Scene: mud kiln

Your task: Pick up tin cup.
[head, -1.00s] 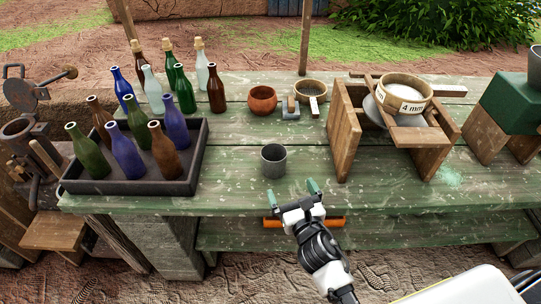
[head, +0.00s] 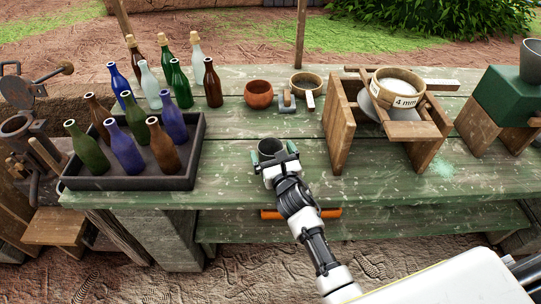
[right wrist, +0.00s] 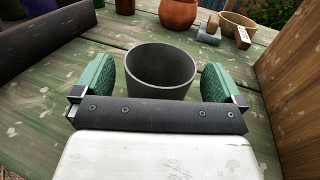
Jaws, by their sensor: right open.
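The tin cup (head: 270,147) is a dark grey, open-topped cup standing upright on the green table. In the head view my right gripper covers its lower part. In the right wrist view the cup (right wrist: 160,72) sits between the two green finger pads, with a gap at each side. My right gripper (head: 274,158) is open, one finger to each side of the cup; it also shows in the right wrist view (right wrist: 162,85). My left gripper is not in view.
A black tray (head: 130,182) of several bottles stands at the left. A terracotta bowl (head: 258,95) is behind the cup. A wooden stand (head: 340,128) with a sieve (head: 398,88) is at the right. The table is clear close around the cup.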

